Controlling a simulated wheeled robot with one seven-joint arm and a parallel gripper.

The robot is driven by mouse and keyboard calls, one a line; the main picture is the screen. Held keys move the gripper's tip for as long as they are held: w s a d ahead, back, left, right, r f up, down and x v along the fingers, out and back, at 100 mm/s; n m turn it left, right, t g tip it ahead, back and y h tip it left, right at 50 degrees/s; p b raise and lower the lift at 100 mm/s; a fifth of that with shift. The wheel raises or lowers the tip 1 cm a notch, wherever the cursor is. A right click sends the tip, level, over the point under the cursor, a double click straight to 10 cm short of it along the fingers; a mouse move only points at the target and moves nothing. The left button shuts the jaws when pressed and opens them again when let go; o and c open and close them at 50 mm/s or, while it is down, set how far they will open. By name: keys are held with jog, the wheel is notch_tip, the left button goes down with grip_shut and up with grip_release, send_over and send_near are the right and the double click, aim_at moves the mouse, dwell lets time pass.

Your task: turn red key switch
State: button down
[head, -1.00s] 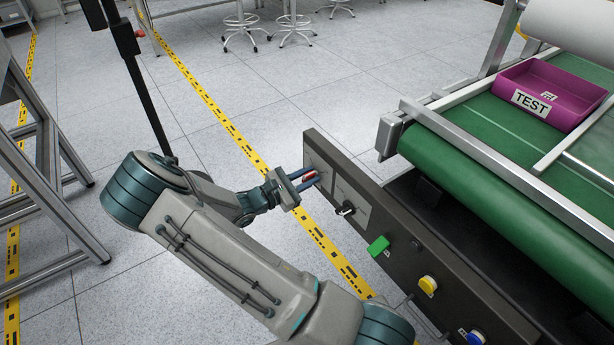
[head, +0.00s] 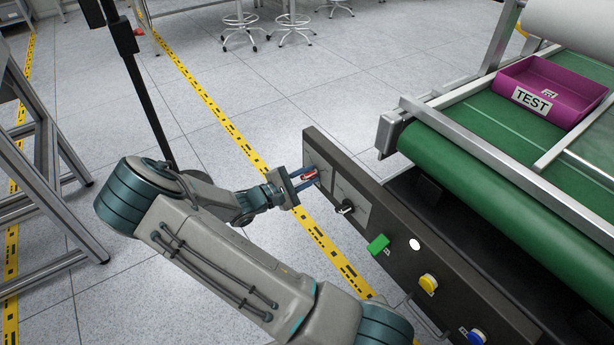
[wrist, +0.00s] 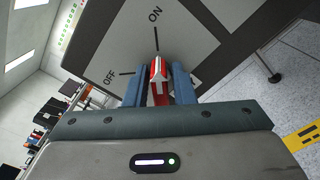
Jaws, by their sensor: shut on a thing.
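The red key switch (wrist: 158,86) is on the grey panel plate, between labels OFF and ON in the wrist view. Its white arrow points up, near the mark by ON. It also shows at the left end of the control panel in the head view (head: 311,174). My gripper (head: 309,175) reaches it from the left. In the wrist view my gripper's blue fingers (wrist: 157,86) stand on both sides of the switch and are shut on it. The lower part of the switch is hidden by the gripper body.
The dark panel (head: 395,270) also carries a black switch (head: 345,207), a green button (head: 378,244), a lit white lamp (head: 415,244), a yellow button (head: 428,284) and a blue button (head: 476,337). The green conveyor (head: 480,170) with a purple TEST bin (head: 575,84) lies behind it.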

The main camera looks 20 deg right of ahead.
jog(key=c, duration=1.4)
grip_release()
jog(key=shift+c, duration=0.2)
jog(key=shift+a, duration=0.15)
jog(key=s+a+p, duration=0.2)
jog(key=a, duration=1.1)
jog(key=shift+s+a, duration=0.2)
jog(key=shift+s, duration=0.15)
